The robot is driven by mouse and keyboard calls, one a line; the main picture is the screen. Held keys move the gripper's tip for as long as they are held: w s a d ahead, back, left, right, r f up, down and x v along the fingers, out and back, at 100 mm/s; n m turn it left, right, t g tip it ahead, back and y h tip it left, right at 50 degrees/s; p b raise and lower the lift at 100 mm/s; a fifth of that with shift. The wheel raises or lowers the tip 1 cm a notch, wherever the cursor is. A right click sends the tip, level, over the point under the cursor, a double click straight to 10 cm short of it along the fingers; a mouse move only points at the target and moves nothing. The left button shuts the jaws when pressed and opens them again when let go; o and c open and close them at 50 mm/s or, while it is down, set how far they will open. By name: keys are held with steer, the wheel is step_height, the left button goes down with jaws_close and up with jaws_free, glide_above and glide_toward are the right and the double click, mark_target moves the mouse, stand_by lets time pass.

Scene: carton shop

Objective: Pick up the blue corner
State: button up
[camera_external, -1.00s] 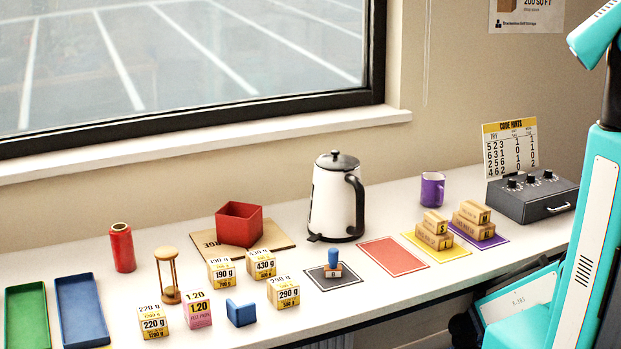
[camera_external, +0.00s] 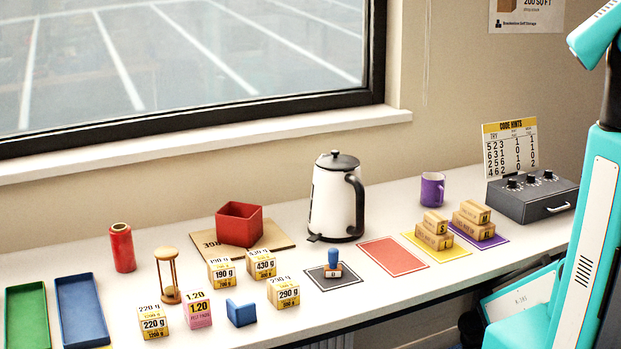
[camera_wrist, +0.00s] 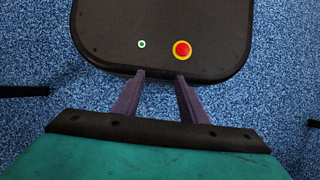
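The blue corner (camera_external: 241,313) is a small blue angled piece. It lies on the white table near its front edge, between the pink 1.20 box (camera_external: 198,310) and the 290 g box (camera_external: 284,292). My gripper shows only in the wrist view (camera_wrist: 161,76). Its two purple fingers are apart with nothing between them. It hangs over a dark base with a red button, above blue carpet, away from the table. The external view does not show my gripper.
Weight boxes, an hourglass (camera_external: 168,275) and a blue tray (camera_external: 82,310) stand around the corner. A white kettle (camera_external: 332,200) is farther back. A stamp (camera_external: 334,262) stands on a dark mat to the right.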

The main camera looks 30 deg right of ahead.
steer(key=o, duration=0.6)
